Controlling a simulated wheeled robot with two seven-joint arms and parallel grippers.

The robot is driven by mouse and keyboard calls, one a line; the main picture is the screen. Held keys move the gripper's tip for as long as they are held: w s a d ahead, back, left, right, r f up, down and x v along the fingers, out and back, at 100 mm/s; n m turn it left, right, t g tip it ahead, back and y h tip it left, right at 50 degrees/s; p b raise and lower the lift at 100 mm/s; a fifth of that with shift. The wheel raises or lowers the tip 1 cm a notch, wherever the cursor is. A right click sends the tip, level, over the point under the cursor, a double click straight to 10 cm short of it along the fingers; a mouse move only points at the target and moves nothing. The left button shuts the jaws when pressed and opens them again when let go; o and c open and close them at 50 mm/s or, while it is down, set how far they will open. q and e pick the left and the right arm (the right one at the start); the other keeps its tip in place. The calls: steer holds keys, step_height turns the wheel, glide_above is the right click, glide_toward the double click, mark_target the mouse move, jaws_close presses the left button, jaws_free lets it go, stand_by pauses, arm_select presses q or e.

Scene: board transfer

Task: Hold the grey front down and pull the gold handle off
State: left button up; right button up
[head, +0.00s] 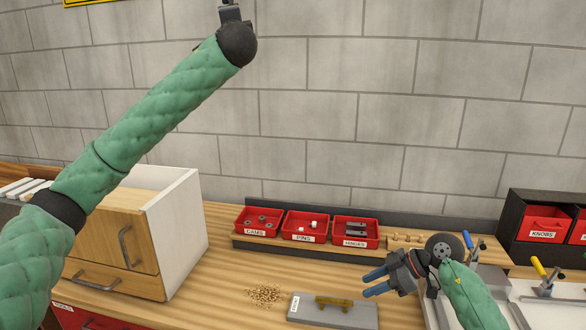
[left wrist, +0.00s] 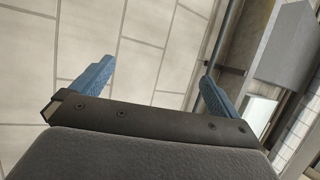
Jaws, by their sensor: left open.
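The grey front (head: 350,318) lies flat on the wooden bench at the bottom middle of the head view, with a white label at its left end. The gold handle (head: 333,303) sits on top of it, near its middle. My right gripper (head: 366,285) is to the right of the handle and above the bench; its blue fingers are parted with nothing between them. My left arm is raised high, its gripper cut off by the top edge of the head view. In the left wrist view the left gripper (left wrist: 151,82) is open and empty.
Red bins (head: 306,226) of cams, pins and hinges stand behind the front. A wooden cabinet (head: 122,232) stands at left, and a pile of small bits (head: 265,294) lies left of the front. Clamps (head: 546,278) and a dark rack (head: 512,225) are at right.

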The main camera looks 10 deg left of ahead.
arm_select(q)
steer(key=w+d+f+m+g+h, duration=0.1)
steer(key=w+d+f+g+h, duration=0.1)
steer(key=f, duration=0.6)
steer(key=w+d+f+m+g+h, duration=0.1)
steer(key=d+f+m+g, duration=0.15)
steer(key=f, duration=0.45)
steer(key=m+g+h, duration=0.3)
steer(key=g+h, duration=0.7)
steer(key=g, duration=0.5)
glide_toward(306, 305)
steer(key=shift+f, duration=0.3)
steer(key=shift+x, duration=3.9)
